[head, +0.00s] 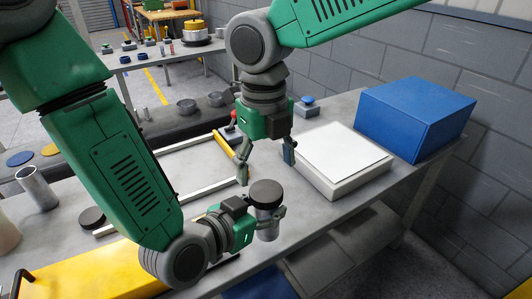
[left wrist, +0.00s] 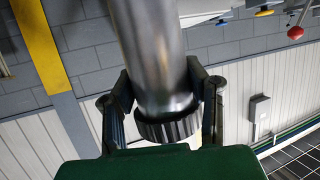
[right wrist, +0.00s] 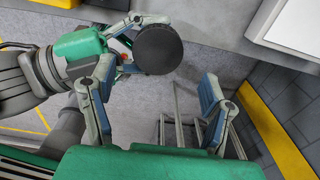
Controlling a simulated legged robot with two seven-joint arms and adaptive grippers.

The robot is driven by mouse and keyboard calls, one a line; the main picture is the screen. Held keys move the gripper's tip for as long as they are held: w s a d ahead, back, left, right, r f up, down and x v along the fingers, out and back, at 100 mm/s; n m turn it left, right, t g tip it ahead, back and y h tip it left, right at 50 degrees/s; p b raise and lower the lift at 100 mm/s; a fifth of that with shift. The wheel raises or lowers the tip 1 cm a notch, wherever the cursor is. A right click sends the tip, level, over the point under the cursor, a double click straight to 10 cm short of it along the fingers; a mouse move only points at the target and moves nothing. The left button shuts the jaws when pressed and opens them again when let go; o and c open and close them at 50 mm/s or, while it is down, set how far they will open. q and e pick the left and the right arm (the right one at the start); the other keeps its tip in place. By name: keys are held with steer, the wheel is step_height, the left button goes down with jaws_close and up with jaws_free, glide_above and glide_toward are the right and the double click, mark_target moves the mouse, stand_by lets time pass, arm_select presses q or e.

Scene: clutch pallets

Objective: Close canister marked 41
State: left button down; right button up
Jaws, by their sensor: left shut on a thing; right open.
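A metal canister (head: 267,228) with a round black lid (head: 266,193) on top is held upright near the table's front edge. My left gripper (head: 266,216) is shut around its body, below the lid. The left wrist view shows the shiny canister (left wrist: 152,50) between the fingers, with the ribbed lid (left wrist: 168,128) at its end. My right gripper (head: 266,162) is open and empty above and behind the lid. In the right wrist view the lid (right wrist: 158,50) lies beyond the open fingers (right wrist: 155,105), not between them. No number is legible on the canister.
An open metal cylinder (head: 38,188) stands at the left, and another black lid (head: 92,218) lies on the table. A white box (head: 342,158) and a blue box (head: 416,115) sit to the right. A yellow piece (head: 110,270) is at the front left.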

mark_target(267, 190)
steer(key=shift+d+f, duration=0.1)
steer(key=shift+f, duration=2.7)
steer(key=shift+c, duration=0.4)
steer(key=c, duration=1.1)
steer(key=m, duration=0.6)
steer(key=shift+d, duration=0.1)
steer(key=shift+c, duration=0.2)
steer(key=m, duration=0.5)
steer(key=shift+s, duration=0.1)
steer(key=m, duration=0.2)
steer(key=shift+m, duration=0.4)
steer(key=m, duration=0.5)
steer(key=shift+m, duration=0.4)
